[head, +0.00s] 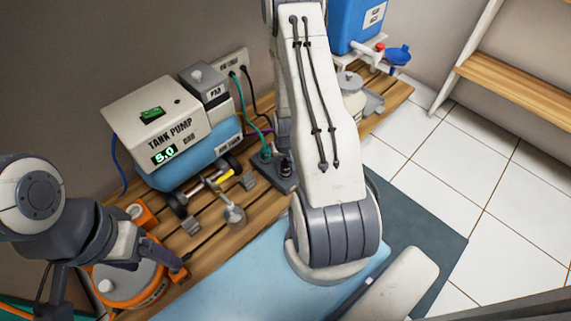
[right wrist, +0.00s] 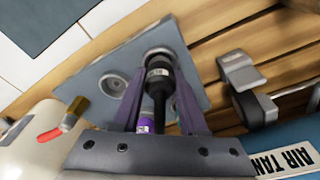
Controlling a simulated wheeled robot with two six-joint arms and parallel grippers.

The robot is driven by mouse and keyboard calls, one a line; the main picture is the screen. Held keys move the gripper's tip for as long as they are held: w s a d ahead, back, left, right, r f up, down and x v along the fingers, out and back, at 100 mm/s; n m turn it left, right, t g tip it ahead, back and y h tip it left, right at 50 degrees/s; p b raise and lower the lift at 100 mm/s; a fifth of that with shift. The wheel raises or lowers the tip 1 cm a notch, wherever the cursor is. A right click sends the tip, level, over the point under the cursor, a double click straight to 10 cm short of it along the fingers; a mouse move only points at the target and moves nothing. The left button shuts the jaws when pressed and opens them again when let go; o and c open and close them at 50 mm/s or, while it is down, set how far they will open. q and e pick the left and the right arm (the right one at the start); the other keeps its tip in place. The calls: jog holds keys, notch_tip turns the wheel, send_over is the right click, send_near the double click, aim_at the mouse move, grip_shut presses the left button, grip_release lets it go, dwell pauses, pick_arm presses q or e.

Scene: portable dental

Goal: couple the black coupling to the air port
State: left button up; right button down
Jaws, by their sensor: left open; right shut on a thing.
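The black coupling (right wrist: 158,82) is between the fingers of my right gripper (right wrist: 160,90) in the right wrist view, and the gripper is shut on it. Its far end is at a round metal port (right wrist: 158,55) on a grey plate (right wrist: 195,88). I cannot tell whether it is seated or only touching. A second ring-shaped port (right wrist: 112,85) beside it looks empty. In the head view the plate (head: 284,187) lies beside the tank pump, and my right arm hides most of the right gripper. My left gripper (head: 155,262) is open at the lower left, over an orange-rimmed container.
The tank pump (head: 165,120) stands on the wooden bench (head: 215,243). A green connector (head: 266,152) with a hose stands on the plate. Metal fittings (head: 233,213) lie before the pump. The orange-rimmed container (head: 125,290) is at left; a blue mat (head: 250,275) is in front.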

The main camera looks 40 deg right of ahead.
aim_at(286, 167)
jog(key=shift+f+b, duration=0.35)
jog(key=shift+f, duration=0.25)
jog(key=shift+c, duration=1.8)
grip_release()
jog(key=r+p, duration=0.2)
jog(key=r, duration=0.1)
jog(key=r+p, duration=0.2)
jog(key=r, duration=0.2)
jog(key=s+r+p, duration=0.1)
jog(key=r+p, duration=0.2)
jog(key=shift+a+r, duration=0.2)
jog(key=shift+a, duration=0.1)
jog(key=shift+s, duration=0.1)
